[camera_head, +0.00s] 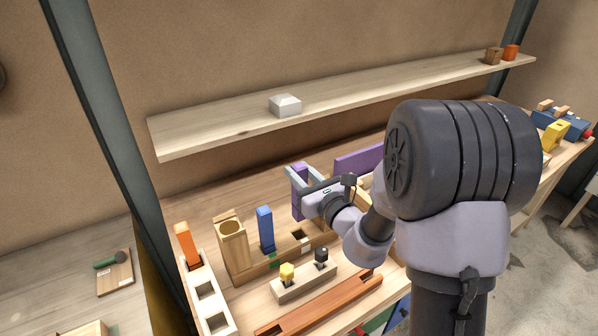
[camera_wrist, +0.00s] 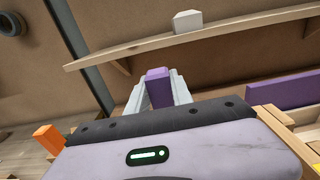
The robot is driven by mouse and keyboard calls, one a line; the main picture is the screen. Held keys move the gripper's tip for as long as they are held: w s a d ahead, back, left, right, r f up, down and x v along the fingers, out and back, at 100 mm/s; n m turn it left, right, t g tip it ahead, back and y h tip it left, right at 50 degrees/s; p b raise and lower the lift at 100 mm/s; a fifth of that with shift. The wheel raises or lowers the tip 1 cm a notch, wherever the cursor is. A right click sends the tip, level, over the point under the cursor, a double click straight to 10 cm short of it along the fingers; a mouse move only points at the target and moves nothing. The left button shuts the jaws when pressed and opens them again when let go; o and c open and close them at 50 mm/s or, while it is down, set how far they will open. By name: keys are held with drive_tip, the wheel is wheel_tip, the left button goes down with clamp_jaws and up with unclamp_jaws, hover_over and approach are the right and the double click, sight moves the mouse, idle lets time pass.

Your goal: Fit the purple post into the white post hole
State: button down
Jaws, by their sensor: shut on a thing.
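The purple post (camera_head: 299,198) is upright in the jaws of my gripper (camera_head: 300,180), which is shut on it. In the wrist view the post (camera_wrist: 158,88) shows between the two pale fingers. The post is over the back of the wooden stringer (camera_head: 255,268), to the right of an upright blue post (camera_head: 265,229). A dark square hole (camera_head: 298,235) opens in the stringer below the purple post, with a white patch (camera_head: 306,247) near it. Whether the post's lower end touches anything is unclear. A white block (camera_head: 213,308) at left has square holes.
An orange post (camera_head: 187,244) stands at the white block's far end. A wooden block with a round hole (camera_head: 231,240) stands left of the blue post. A small block with yellow and black knobs (camera_head: 305,281) lies in front. A shelf (camera_head: 210,122) runs above, behind my gripper.

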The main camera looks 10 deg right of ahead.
drive_tip(key=shift+f+b, duration=2.15)
drive_tip(key=shift+f, duration=0.55)
drive_tip(key=shift+f+b, duration=1.7)
drive_tip(key=shift+f, duration=0.35)
drive_tip(key=c, duration=1.1)
unclamp_jaws()
drive_tip(key=shift+o, duration=0.2)
